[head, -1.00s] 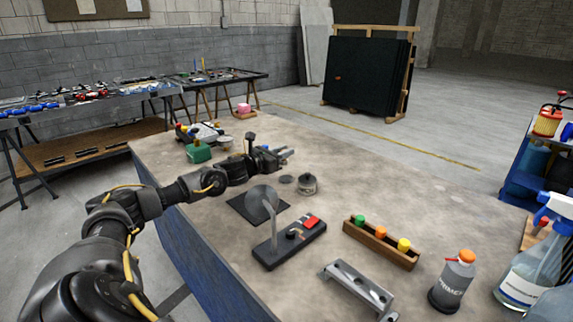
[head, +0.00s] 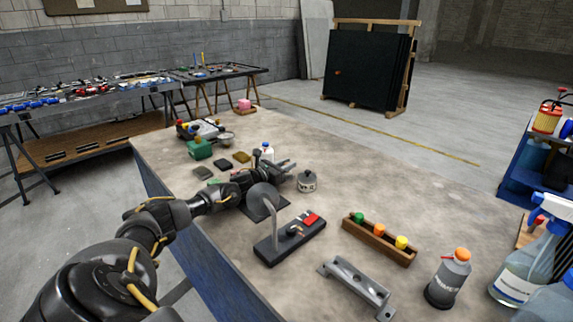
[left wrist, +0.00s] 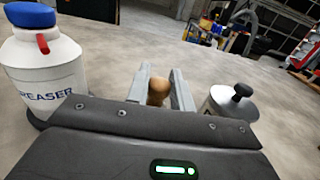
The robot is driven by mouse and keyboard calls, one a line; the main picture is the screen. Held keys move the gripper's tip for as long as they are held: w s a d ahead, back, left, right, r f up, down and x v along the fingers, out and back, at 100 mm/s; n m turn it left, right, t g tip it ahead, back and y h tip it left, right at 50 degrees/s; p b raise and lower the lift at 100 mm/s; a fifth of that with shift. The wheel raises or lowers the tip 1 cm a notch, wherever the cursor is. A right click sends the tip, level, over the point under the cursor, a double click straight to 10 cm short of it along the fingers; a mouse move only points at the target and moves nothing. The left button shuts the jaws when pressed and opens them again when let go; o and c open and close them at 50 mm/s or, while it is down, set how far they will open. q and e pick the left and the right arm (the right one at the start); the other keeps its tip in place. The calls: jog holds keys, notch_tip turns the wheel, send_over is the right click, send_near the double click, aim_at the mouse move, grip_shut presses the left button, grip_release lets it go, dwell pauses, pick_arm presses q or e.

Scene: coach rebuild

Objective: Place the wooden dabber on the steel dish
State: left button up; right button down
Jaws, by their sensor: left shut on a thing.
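My left gripper (head: 286,166) is over the middle of the bench, beside a steel pot with a black knob (head: 307,181). In the left wrist view its two grey fingers are shut on the brown, rounded wooden dabber (left wrist: 158,92). The dabber's lower part is hidden, and I cannot make it out in the head view. A small round metallic dish (head: 226,138), apparently the steel dish, is at the back left beside the green box, apart from the gripper. My right gripper is not in view.
A white bottle (head: 267,151) stands just behind the left gripper; it is close at left in the wrist view (left wrist: 45,75). Small pads (head: 221,164) and a green box (head: 199,149) lie farther left. A black fixture (head: 289,241) and wooden rack (head: 379,242) are nearer.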

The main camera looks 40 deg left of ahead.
pick_arm(q)
jog(key=shift+f, duration=0.1)
jog(key=o, duration=0.9)
jog(key=shift+o, duration=0.4)
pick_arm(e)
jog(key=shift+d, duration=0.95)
pick_arm(q)
jog(key=shift+s+r, duration=0.15)
jog(key=shift+r, duration=0.05)
jog(key=s+p, duration=0.2)
jog(key=s, duration=0.1)
jog(key=s+p, duration=0.2)
jog(key=s, duration=0.2)
jog(key=s+a+p, duration=0.1)
jog(key=s+p, duration=0.1)
jog(key=s, duration=0.1)
jog(key=shift+s, duration=0.85)
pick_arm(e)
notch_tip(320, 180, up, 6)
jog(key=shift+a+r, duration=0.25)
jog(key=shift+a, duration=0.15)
pick_arm(q)
jog(key=shift+f, duration=0.1)
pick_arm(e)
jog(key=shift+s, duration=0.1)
